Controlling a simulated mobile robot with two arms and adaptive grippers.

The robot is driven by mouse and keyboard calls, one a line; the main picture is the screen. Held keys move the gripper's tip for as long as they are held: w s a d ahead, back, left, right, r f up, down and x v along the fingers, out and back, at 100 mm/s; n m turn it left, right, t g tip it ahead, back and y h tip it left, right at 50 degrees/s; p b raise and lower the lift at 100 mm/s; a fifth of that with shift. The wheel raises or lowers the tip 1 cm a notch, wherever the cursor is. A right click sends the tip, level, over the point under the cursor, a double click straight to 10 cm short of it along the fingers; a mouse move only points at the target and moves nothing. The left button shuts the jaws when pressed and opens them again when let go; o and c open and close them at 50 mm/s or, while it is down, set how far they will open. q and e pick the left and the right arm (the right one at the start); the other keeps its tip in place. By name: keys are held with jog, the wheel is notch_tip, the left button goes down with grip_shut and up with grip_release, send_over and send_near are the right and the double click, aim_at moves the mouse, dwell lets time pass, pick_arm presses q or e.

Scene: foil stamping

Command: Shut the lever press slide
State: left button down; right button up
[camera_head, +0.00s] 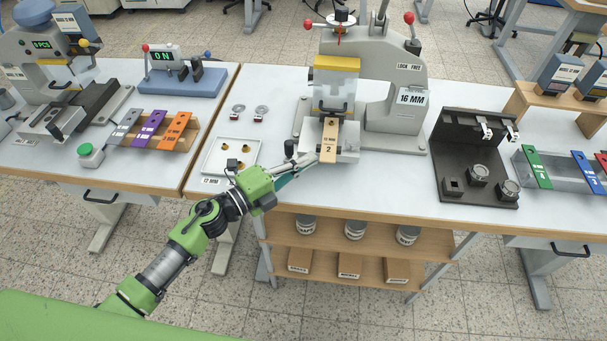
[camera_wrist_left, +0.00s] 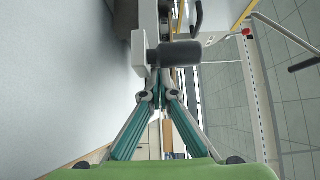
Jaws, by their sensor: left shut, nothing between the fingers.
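The lever press (camera_head: 388,85) is a grey machine with a "16 MM" plate, standing on the right table. Its slide (camera_head: 349,143) is a light grey block jutting out at the front, below the yellow-topped head (camera_head: 337,64). A wooden strip marked "2" (camera_head: 329,142) lies over the slide. My left gripper (camera_head: 313,156) is shut and empty, just left of the slide's front end. In the left wrist view its fingers (camera_wrist_left: 158,103) come together below a dark cylindrical knob (camera_wrist_left: 180,53) on a pale block; contact cannot be told. My right gripper is out of view.
A white tray (camera_head: 211,169) with small brass pieces lies left of the press. A black fixture (camera_head: 462,192) stands to its right. The table's front edge (camera_head: 400,217) runs below my left gripper, with shelves of tins and boxes underneath.

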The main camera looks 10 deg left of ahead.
aim_at(309, 138)
pick_arm(q)
jog(key=w+b, duration=0.1)
jog(key=w, duration=0.7)
jog(key=shift+b, duration=0.3)
jog(key=shift+s+f, duration=0.1)
